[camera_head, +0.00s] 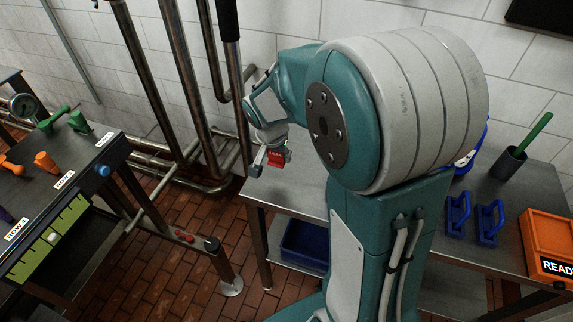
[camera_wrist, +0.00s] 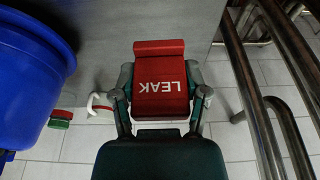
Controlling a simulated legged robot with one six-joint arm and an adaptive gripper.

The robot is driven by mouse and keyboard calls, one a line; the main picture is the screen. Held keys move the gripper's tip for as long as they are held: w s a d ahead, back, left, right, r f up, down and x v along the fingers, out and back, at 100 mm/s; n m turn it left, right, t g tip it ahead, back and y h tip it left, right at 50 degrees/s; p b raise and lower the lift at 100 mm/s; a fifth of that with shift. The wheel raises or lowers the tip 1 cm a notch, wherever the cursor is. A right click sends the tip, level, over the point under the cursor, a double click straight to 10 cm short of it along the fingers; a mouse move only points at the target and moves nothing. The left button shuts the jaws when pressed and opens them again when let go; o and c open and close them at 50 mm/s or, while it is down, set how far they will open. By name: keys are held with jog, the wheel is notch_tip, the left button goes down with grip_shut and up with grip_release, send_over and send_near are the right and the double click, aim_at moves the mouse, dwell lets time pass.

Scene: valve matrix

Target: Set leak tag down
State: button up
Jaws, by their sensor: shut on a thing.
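The red leak tag (camera_wrist: 160,68) with white "LEAK" lettering is held between the two fingers of my gripper (camera_wrist: 162,98) in the wrist view. The fingers press on its left and right sides. In the head view the tag (camera_head: 278,157) shows small and red at my gripper (camera_head: 268,158), near the left end of a grey metal table (camera_head: 305,190). The wrist view shows a grey surface (camera_wrist: 105,35) behind the tag. I cannot tell how high the tag is above the table.
A large blue round container (camera_wrist: 30,75) is close on the left in the wrist view. Metal pipes (camera_wrist: 255,90) run on the right. Blue handled items (camera_head: 472,216) and an orange box (camera_head: 550,240) are on the table's right side. Another bench (camera_head: 75,170) stands left.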

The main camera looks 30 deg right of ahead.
aim_at(289, 170)
jog(key=d+f, duration=0.1)
jog(key=f, duration=0.1)
jog(key=w+d+f, duration=0.1)
jog(key=d+f, duration=0.1)
jog(key=shift+d, duration=0.25)
notch_tip(289, 170, down, 3)
jog(key=shift+w+a+f, duration=0.1)
jog(key=shift+f, duration=0.1)
jog(key=o, duration=0.9)
jog(key=shift+o, duration=0.2)
